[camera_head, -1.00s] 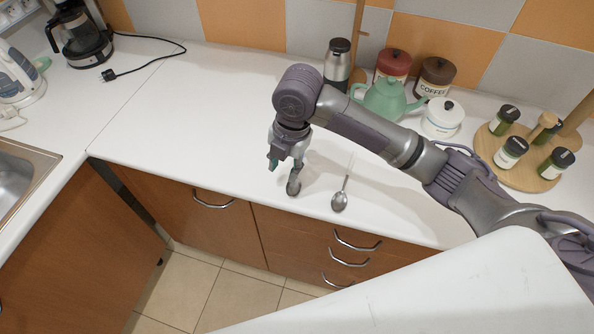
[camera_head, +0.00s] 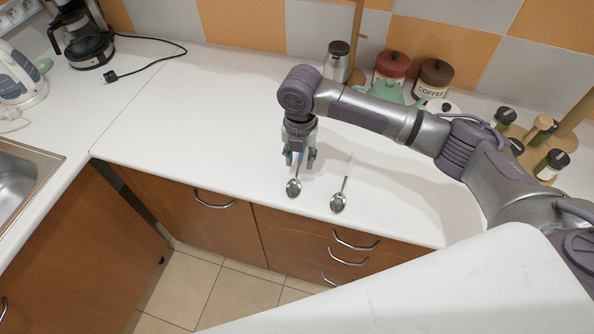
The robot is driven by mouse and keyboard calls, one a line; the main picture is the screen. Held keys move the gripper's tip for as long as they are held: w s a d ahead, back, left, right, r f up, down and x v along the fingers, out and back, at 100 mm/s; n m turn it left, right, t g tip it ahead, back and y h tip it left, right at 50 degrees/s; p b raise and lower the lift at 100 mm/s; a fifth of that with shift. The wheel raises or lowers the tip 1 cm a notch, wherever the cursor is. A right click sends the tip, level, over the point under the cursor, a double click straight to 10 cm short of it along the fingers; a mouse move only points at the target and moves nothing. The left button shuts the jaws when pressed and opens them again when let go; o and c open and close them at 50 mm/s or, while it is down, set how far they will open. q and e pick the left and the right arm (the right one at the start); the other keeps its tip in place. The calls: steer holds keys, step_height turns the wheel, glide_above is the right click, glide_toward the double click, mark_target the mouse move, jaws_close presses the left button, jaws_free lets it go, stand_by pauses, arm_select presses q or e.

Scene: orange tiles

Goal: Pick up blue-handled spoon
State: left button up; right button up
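Two metal spoons lie on the white counter. The left spoon's bowl (camera_head: 293,188) is near the front edge, and its handle runs up under my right gripper, which hides most of it, so I cannot clearly tell its colour. The right spoon (camera_head: 339,202) has a pale, whitish handle end. My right gripper (camera_head: 300,164) points down over the left spoon's handle. Its fingers are apart, one on each side of the handle, and it does not appear closed on it. My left gripper is out of view.
Spice jars (camera_head: 551,165) are at right. The counter left of my gripper (camera_head: 200,120) is clear.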

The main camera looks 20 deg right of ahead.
mark_target(297, 172)
steer(key=f, duration=0.1)
steer(key=f+p, duration=0.1)
steer(key=f, duration=0.1)
steer(key=shift+w+a+f, duration=0.15)
steer(key=shift+a+f, duration=0.15)
steer(key=shift+f, duration=0.05)
steer(key=shift+f+p, duration=0.3)
steer(key=shift+f, duration=0.3)
jaws_close()
